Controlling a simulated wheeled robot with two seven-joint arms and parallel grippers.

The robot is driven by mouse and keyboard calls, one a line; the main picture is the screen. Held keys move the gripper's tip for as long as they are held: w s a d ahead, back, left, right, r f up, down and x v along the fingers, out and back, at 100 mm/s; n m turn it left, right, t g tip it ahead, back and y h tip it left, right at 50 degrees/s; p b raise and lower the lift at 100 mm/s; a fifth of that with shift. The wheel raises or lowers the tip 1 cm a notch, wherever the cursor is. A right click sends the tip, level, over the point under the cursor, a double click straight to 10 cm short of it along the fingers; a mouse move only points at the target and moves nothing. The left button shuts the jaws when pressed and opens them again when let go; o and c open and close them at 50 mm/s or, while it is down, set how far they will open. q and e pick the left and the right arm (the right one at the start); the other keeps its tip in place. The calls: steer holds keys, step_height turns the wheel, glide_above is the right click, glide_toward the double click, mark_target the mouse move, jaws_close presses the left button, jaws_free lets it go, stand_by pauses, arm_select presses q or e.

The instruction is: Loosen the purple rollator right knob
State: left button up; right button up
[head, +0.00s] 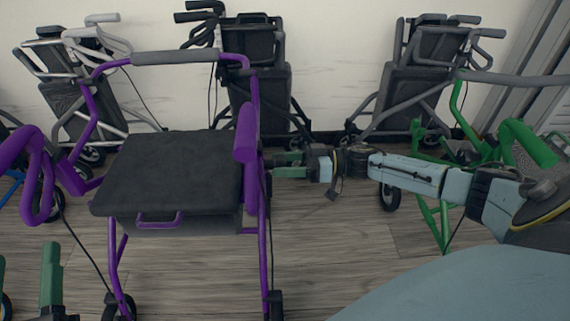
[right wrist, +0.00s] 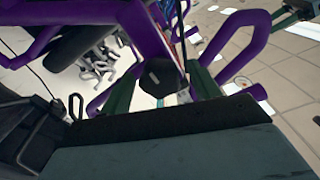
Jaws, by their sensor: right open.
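The purple rollator (head: 165,58) stands at left with a dark seat and a padded top bar. Its right knob is a black faceted knob (right wrist: 160,77) on the purple tube in the right wrist view; in the head view I cannot make it out. My right gripper (head: 273,166) is beside the rollator's right upright tube, pointing left. In the right wrist view its green fingers (right wrist: 160,92) are apart, one on each side of the knob; I cannot tell whether they touch it. My left gripper (head: 26,250) shows at the lower left with green fingers apart, nothing visible between them.
A green rollator (head: 533,144) stands at right, near my right arm. Folded grey walkers (head: 262,90), (head: 425,88), (head: 70,105) line the white wall. Part of a blue frame (head: 10,187) shows at far left. Wooden floor (head: 340,240) is clear between the purple and green rollators.

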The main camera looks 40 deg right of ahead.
steer(key=c, duration=1)
